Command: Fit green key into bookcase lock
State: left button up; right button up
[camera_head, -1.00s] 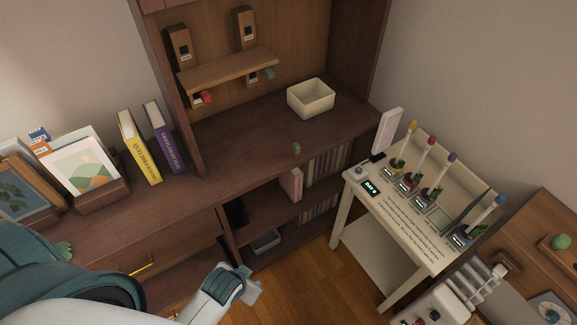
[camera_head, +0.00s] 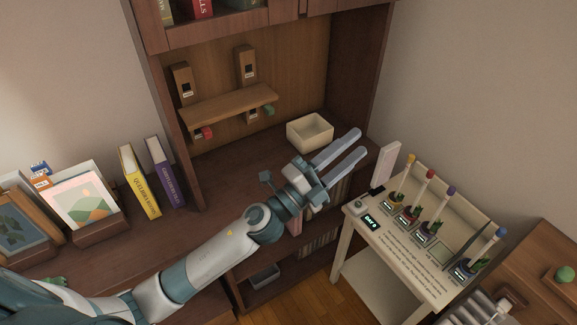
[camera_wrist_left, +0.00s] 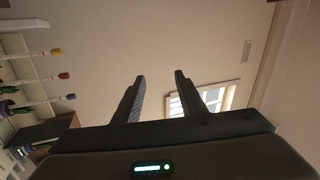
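The bookcase (camera_head: 290,17) has wooden lock-like blocks on its back panel, two above a small shelf (camera_head: 225,104) and others below it. A green knob-like piece (camera_head: 269,109) sits at the lower right block and a red one (camera_head: 207,132) at the lower left. I cannot tell whether this green piece is the green key. My left gripper (camera_head: 361,141) reaches across the front of the bookcase, fingers apart and pointing up and right. The left wrist view shows its two fingers (camera_wrist_left: 160,78) spread with nothing between them. My arm and gripper hide part of the desk surface. My right gripper is out of view.
A cream box (camera_head: 310,132) stands on the bookcase desk behind my left gripper. A pale table (camera_head: 400,248) with several potted, coloured-topped items stands to the right. Books (camera_head: 139,180) and frames line the left. A green ball-like item (camera_head: 565,275) sits on the right-hand cabinet.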

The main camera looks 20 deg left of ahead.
pick_arm(q)
jog(key=s+d+m+g+h, duration=0.1)
jog(key=d+m+g+h, duration=0.5)
jog(key=m, duration=0.3)
notch_tip(320, 180, down, 11)
jog(key=w+m+g+y, duration=0.1)
jog(key=m+g+y, duration=0.5)
jog(key=m+g, duration=0.35)
jog(key=w+a+f+y, duration=0.2)
jog(key=a+y, duration=0.1)
jog(key=a, duration=0.4)
jog(key=w+a+f+m+y, duration=0.1)
jog(key=w+a+f+y, duration=0.1)
jog(key=a, duration=0.6)
jog(key=w+a+f+m+y, duration=0.1)
jog(key=w+a+f+y, duration=0.2)
jog(key=a+y, duration=0.3)
jog(key=shift+w+a, duration=0.25)
jog(key=shift+a, duration=0.55)
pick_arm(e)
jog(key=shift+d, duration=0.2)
pick_arm(q)
jog(key=shift+f, duration=0.1)
jog(key=shift+d+f, duration=0.1)
jog(key=shift+f, duration=0.1)
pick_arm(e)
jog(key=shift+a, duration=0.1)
